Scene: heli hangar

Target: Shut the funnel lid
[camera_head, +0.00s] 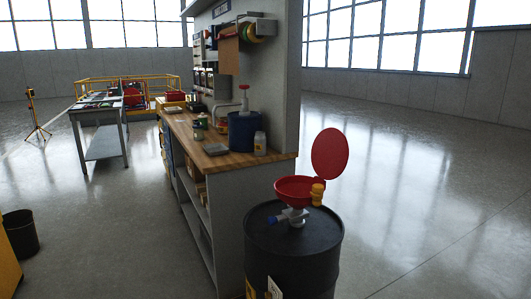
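A red funnel (294,191) is mounted on top of a black drum (270,237) at the right of the workbench. Its round red lid (330,153) stands open and upright at the funnel's right rear side. A yellow part (318,193) sits at the funnel's right rim, below the lid. A grey fitting with a blue end (283,217) lies under the funnel on the drum top. My gripper is not in view.
A wooden-topped workbench (222,158) with a blue container (243,131) and small jars stands behind the drum. A black bin (20,233) is at the far left. The floor right of the drum is clear.

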